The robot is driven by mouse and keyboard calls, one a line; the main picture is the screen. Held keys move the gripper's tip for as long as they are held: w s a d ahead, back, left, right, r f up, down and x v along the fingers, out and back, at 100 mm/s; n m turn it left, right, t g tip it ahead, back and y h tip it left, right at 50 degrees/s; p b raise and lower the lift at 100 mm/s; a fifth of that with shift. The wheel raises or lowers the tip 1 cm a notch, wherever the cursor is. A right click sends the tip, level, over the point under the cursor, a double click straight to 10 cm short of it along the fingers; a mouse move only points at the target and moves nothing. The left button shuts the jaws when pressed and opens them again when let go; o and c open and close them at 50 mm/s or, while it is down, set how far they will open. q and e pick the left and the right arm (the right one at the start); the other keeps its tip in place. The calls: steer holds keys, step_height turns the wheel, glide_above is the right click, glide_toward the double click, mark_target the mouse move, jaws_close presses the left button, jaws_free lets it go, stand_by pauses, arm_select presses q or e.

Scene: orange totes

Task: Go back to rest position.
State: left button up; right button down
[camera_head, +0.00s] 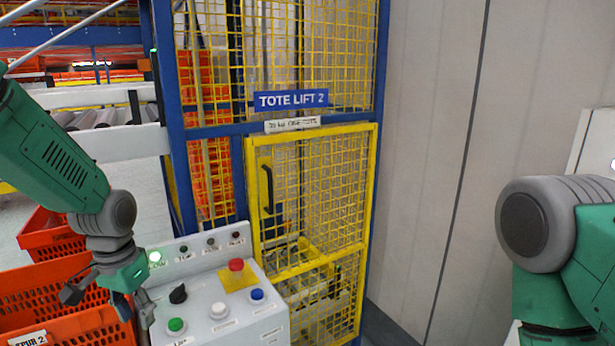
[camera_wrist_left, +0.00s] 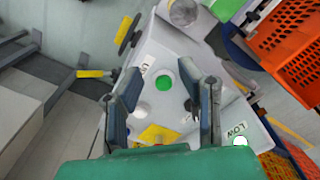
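My left gripper (camera_head: 108,300) hangs over the left side of a grey control panel (camera_head: 205,285), with its fingers spread and nothing between them. In the left wrist view the left gripper (camera_wrist_left: 165,105) also shows open, its two fingers apart above the panel face. A green button (camera_wrist_left: 163,82) shows between and beyond the fingertips there. I cannot tell whether a finger touches the panel. My right arm (camera_head: 560,235) shows at the right edge of the head view, and its gripper is out of view.
The panel carries a red button (camera_head: 236,265) on a yellow plate, a blue button (camera_head: 257,294), a green button (camera_head: 176,325) and a black knob (camera_head: 178,293). Orange totes (camera_head: 50,235) stand at left. A yellow mesh gate (camera_head: 312,200) is behind, with a plain wall (camera_head: 430,130) at right.

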arm_select(q)
steer(key=s+d+f+b, duration=0.1)
steer(key=s+f+b, duration=0.3)
steer(key=f, duration=0.5)
steer(key=s+d+f+n+b, duration=0.15)
steer(key=s+f, duration=0.35)
steer(key=f, duration=0.5)
steer(key=s+f+b, duration=0.4)
steer(key=s+f, duration=0.1)
steer(key=f, duration=0.4)
steer(key=s+f+b, duration=0.7)
steer(key=s+f, duration=0.5)
steer(key=s, duration=0.3)
steer(key=shift+d+f+n, duration=0.15)
steer(key=shift+d+n, duration=0.1)
steer(key=shift+n, duration=0.1)
steer(key=shift+w, duration=0.1)
jaws_close()
